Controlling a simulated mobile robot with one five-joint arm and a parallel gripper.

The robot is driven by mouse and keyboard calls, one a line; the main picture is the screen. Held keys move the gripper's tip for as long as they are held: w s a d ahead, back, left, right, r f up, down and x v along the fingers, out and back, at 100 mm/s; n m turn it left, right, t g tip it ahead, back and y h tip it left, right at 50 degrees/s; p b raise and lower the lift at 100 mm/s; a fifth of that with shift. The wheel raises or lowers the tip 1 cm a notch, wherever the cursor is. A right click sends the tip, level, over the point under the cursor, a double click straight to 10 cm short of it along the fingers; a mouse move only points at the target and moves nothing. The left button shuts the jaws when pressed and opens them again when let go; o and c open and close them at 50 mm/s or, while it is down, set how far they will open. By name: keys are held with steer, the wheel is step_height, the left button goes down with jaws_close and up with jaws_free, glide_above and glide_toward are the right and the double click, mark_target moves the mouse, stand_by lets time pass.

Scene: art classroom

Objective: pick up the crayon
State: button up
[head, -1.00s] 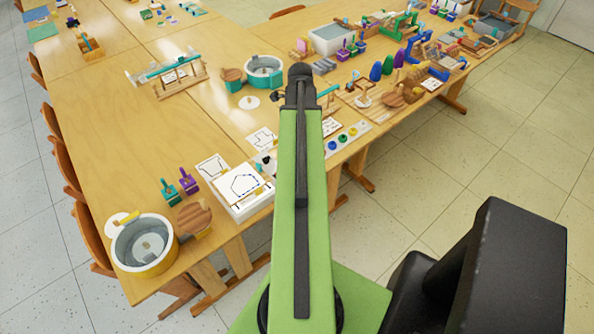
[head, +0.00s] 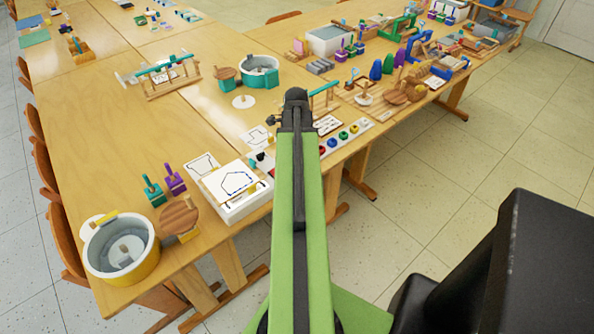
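I cannot make out a crayon for certain. Several small coloured pieces on the tables are too small to tell apart, and my arm covers part of the near table edge. My gripper is around the dark end of my green arm (head: 296,108), above the near side of the table (head: 130,125). Its fingers are hidden, so I cannot see whether they are open or hold anything.
Left of my arm are a white tray with a drawn sheet (head: 235,190), a round yellow-and-grey tub (head: 120,250) and a wooden disc (head: 178,214). A paint strip (head: 346,136) lies right of it. Clear floor (head: 480,160) lies to the right.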

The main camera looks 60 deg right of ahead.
steer(key=shift+f, duration=0.1)
jaws_close()
stand_by(1.3)
